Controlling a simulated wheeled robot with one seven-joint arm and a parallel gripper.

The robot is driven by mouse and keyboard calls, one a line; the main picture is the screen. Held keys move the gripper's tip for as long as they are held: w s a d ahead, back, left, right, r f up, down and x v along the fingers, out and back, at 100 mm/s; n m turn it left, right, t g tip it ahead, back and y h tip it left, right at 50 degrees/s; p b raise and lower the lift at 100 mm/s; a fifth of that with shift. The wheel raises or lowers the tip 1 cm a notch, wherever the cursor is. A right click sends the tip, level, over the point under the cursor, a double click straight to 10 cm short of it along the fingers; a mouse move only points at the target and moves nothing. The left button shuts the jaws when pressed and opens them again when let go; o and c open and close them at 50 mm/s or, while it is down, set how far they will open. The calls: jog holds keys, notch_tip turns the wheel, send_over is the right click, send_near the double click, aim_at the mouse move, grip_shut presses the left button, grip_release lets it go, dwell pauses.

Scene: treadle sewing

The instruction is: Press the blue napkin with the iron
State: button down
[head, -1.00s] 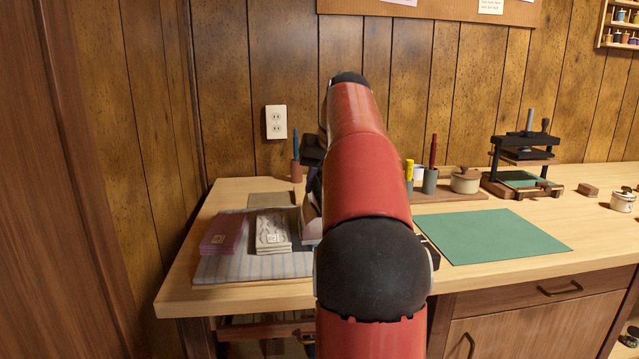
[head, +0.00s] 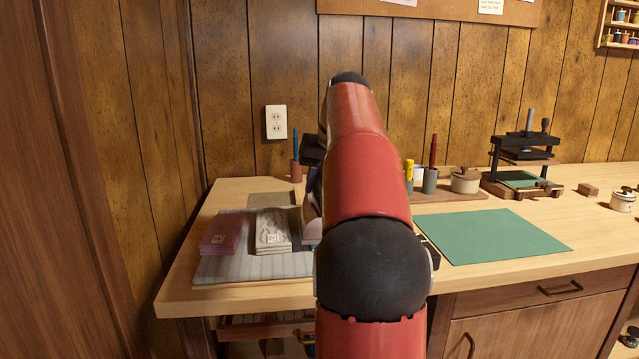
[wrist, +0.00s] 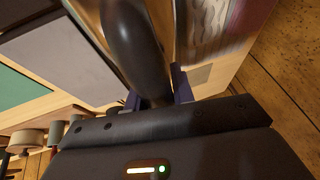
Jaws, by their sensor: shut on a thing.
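My gripper (wrist: 155,95) is shut on the dark rounded handle of the iron (wrist: 130,40) in the wrist view. In the head view my arm covers most of the iron, and a strip of its grey body (head: 310,229) shows left of my arm. The iron is at the right side of a pale blue striped cloth or pad (head: 250,267), right beside a white-grey patterned folded stack (head: 272,232). I cannot tell whether it touches the surface below. I cannot pick out the blue napkin; the area under and behind the iron is hidden.
A purple folded stack (head: 221,236) lies left of the patterned one. A grey panel with a dark border (wrist: 65,55) lies beside the iron. A green mat (head: 495,236), pen cups (head: 430,181) and a press (head: 522,165) stand to the right. The wood-panelled wall is close behind.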

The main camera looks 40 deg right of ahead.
jog(key=shift+f, duration=0.25)
notch_tip(320, 180, up, 4)
jog(key=p, duration=0.3)
jog(key=shift+f, duration=0.25)
jog(key=shift+r, duration=2.55)
jog(key=shift+d, duration=0.1)
